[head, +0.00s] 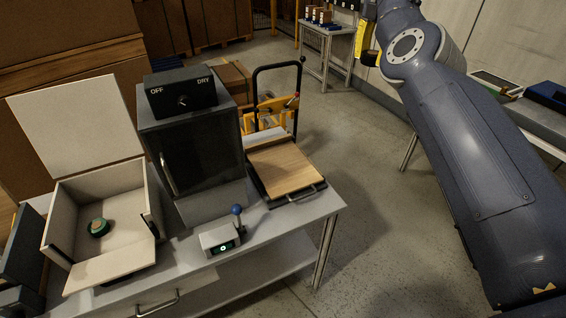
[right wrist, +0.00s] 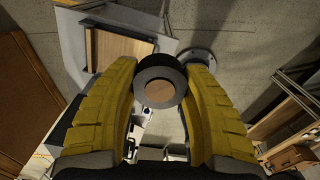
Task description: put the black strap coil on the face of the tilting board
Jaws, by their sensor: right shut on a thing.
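The black strap coil (right wrist: 145,73) is a thick black ring around a brown core. In the right wrist view it sits between the two yellow fingers of my right gripper (right wrist: 160,85), which are shut on it. In the head view only part of this gripper shows, as a yellow finger (head: 364,42) at the top. The tilting board (head: 283,165) is a light wooden panel in a dark frame at the right end of the bench. It also shows in the right wrist view (right wrist: 120,50), apart from the coil. My left gripper is out of view.
On the bench stand an open box (head: 140,205) holding a green coil (head: 98,227), a dark cabinet (head: 195,155) with an OFF/DRY dial, and a small lever unit (head: 221,241) with a blue knob. A yellow and black frame (head: 275,110) rises behind the board. Open floor lies right of the bench.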

